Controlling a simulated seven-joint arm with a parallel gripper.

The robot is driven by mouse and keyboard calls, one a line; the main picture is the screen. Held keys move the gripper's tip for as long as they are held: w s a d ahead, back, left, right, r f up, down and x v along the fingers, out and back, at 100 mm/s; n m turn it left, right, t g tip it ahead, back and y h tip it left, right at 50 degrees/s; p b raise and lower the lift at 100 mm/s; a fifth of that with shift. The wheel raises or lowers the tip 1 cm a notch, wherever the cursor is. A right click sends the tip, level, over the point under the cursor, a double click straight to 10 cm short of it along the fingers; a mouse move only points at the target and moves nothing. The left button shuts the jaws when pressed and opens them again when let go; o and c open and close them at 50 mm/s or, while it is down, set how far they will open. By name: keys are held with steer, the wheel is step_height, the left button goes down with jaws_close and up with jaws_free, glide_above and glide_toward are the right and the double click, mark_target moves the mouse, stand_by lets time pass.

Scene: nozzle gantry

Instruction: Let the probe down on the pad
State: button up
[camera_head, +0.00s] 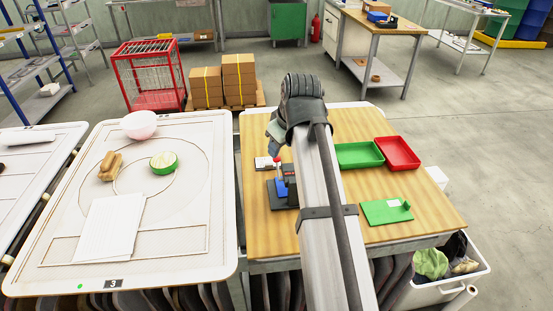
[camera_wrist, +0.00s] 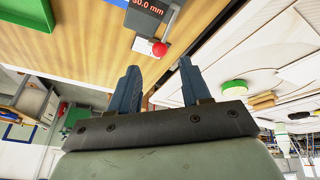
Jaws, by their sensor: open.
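A small gantry device (camera_head: 291,180) stands on the wooden table, left of my arm, which hides part of it. It has a dark base, a blue part (camera_head: 281,187) and a lever with a red ball knob (camera_head: 277,159). In the wrist view the red knob (camera_wrist: 159,48) lies just beyond my gripper (camera_wrist: 159,67), beside a dark display (camera_wrist: 150,6) with red digits ending in "0.0 mm". The gripper's two blue-grey fingers are apart, with nothing between them, and not touching the knob. I cannot make out the probe tip or the pad.
A green tray (camera_head: 358,155), a red tray (camera_head: 397,153) and a green board (camera_head: 386,212) lie right of my arm. A white block (camera_head: 264,163) is by the gantry. A white table (camera_head: 60,255) stands to the left. The wood's front left is clear.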

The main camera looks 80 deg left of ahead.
mark_target(277, 159)
steer(key=x, duration=0.8)
steer(key=shift+f, duration=0.2)
steer(key=shift+a, duration=0.1)
jaws_close()
stand_by(0.3)
